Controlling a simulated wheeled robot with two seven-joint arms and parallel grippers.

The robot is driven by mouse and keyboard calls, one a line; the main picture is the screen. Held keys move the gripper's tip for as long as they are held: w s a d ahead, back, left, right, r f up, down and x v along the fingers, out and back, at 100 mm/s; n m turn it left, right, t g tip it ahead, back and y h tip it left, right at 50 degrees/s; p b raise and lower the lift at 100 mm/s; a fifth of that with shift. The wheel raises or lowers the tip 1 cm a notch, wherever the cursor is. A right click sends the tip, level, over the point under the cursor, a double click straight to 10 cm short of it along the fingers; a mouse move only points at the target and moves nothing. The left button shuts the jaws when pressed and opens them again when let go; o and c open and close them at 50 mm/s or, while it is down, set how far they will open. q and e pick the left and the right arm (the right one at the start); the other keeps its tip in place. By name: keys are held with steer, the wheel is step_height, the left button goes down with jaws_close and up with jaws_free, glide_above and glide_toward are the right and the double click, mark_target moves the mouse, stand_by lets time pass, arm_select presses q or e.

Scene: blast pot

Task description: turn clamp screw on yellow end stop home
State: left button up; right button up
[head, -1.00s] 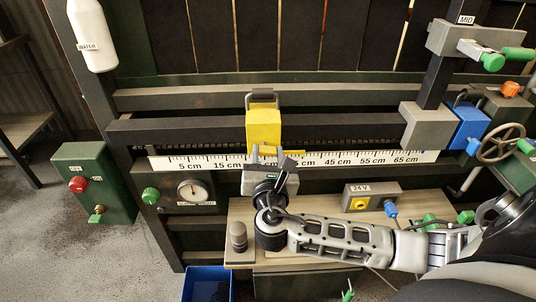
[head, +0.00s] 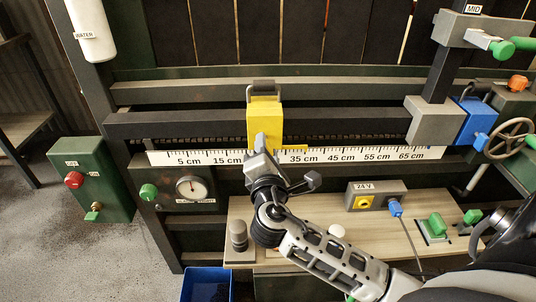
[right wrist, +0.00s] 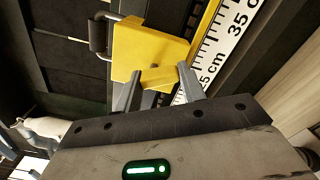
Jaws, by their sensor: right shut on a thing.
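The yellow end stop (head: 264,110) sits on the dark rail above the centimetre scale, with a grey handle on top; it also shows in the right wrist view (right wrist: 145,48). My right gripper (head: 261,143) is at the lower front of the stop. In the right wrist view its two fingers (right wrist: 159,74) are shut on a small yellow piece, seemingly the clamp screw (right wrist: 160,78), on the stop's face. The gripper hides most of the screw in the head view. My left gripper is not in view.
The white scale (head: 370,154) runs along the rail. Below are a wooden shelf (head: 300,222), a 24 V box (head: 375,196) and a dial gauge (head: 191,188). A blue block (head: 474,122) and a handwheel (head: 509,138) are at the right, a blue bin (head: 208,284) below.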

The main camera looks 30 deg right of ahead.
arm_select(q)
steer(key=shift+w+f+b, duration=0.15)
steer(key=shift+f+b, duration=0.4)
steer(key=shift+b, duration=0.65)
arm_select(e)
steer(key=m, duration=0.5)
steer(key=shift+a+f, duration=0.15)
steer(key=shift+a, duration=0.05)
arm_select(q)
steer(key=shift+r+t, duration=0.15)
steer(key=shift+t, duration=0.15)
arm_select(e)
steer(key=shift+w, duration=0.1)
steer(key=o, duration=0.9)
steer(key=shift+o, duration=0.4)
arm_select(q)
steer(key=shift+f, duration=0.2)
